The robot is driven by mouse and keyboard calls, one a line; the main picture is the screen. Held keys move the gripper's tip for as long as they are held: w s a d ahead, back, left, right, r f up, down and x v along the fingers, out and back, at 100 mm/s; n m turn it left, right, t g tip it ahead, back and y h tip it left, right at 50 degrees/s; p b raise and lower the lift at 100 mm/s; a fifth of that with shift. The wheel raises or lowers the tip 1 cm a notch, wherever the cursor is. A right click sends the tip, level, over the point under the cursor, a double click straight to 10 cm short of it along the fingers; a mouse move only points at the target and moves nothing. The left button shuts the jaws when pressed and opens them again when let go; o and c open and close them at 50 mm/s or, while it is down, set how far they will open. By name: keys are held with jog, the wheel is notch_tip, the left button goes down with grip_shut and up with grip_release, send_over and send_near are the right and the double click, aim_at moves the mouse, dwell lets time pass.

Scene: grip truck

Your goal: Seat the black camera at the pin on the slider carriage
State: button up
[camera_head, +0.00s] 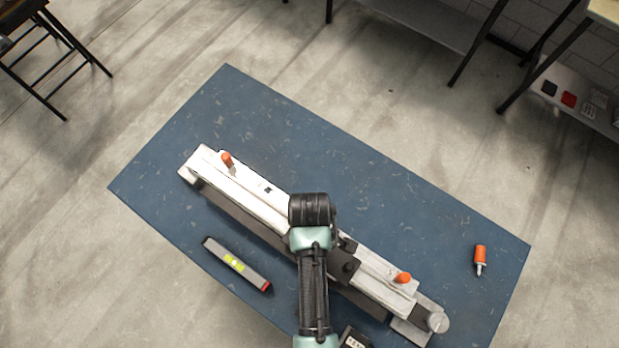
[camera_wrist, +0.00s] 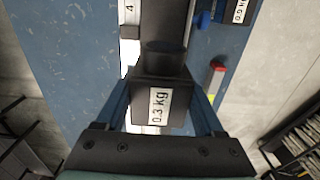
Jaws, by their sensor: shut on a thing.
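The black camera (camera_wrist: 150,100), a dark box labelled "0.3 kg" with a round lens barrel, fills the middle of the wrist view. My gripper (camera_wrist: 161,84) is shut on it, one finger on each side. In the head view my arm hides the fingers and most of what they hold. The long white slider (camera_head: 245,190) lies diagonally across the blue table, and my wrist is over its middle. Dark parts (camera_head: 347,266) show on the slider just right of my arm; I cannot tell carriage from camera there. The pin is hidden, and contact between camera and carriage cannot be seen.
Orange knobs (camera_head: 227,160) (camera_head: 402,277) stand up from the slider. A spirit level (camera_head: 237,264) lies left of my arm. A black block (camera_head: 355,338) with a white label sits at the bottom edge. The blue table (camera_head: 350,170) is clear behind the slider.

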jog(key=shift+f+b, duration=1)
jog(key=shift+f, duration=0.05)
jog(key=shift+f+b, duration=0.95)
jog(key=shift+f, duration=0.8)
jog(key=o, duration=1)
jog(key=shift+c, duration=0.2)
notch_tip(320, 180, up, 13)
jog(key=shift+b, duration=0.55)
